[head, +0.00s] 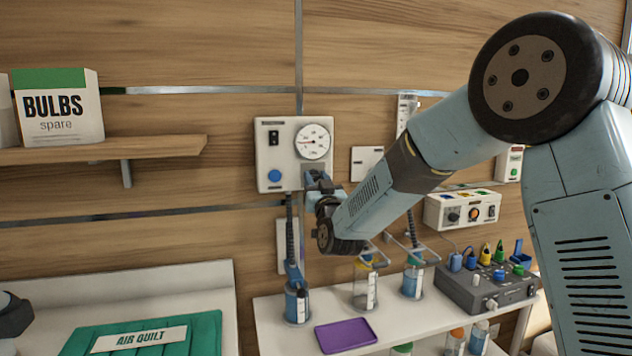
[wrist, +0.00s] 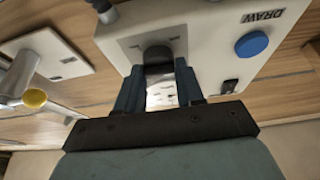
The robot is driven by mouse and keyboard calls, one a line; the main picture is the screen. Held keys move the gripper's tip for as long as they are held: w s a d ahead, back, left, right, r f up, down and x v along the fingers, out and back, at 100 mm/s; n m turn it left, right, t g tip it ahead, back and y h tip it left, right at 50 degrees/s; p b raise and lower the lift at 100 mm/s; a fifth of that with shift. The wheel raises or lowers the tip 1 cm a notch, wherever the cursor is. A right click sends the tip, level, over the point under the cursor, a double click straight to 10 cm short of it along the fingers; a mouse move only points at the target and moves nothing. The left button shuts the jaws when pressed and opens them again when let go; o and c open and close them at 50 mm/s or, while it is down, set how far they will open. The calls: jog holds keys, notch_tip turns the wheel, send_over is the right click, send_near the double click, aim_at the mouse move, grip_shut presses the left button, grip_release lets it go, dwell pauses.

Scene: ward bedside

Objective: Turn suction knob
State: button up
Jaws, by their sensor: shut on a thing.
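The white suction panel (head: 287,165) hangs on the wood wall, with a round gauge (head: 313,141), a black switch (head: 273,138) and a blue button (head: 274,175). My gripper (head: 318,184) is at the panel's lower right, below the gauge. In the wrist view the panel (wrist: 205,25) appears turned over, with the blue button (wrist: 251,44) at right. The dark suction knob (wrist: 157,54) sits between the two fingertips of my gripper (wrist: 158,82), which is shut on it. In the head view my gripper and wrist hide the knob.
Below stands a white counter with suction jars (head: 297,305), a purple tray (head: 345,335) and a grey device (head: 485,290) with coloured plugs. A wall box with knobs (head: 462,210) is at right. A shelf (head: 150,148) holds a BULBS box (head: 60,108).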

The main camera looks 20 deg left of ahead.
jog(key=m+h, duration=0.1)
jog(key=m, duration=0.1)
jog(key=m+h, duration=0.1)
jog(key=m, duration=0.2)
jog(key=shift+s+a+f+t+h, duration=0.1)
jog(key=shift+a+f+t+h, duration=0.05)
jog(key=shift+t+h, duration=0.2)
jog(key=shift+m+h, duration=0.7)
jog(key=shift+m, duration=0.65)
jog(key=shift+m+h, duration=0.65)
jog(key=shift+m, duration=0.7)
jog(key=o, duration=1)
jog(key=v, duration=1.3)
jog(key=shift+s+f, duration=0.3)
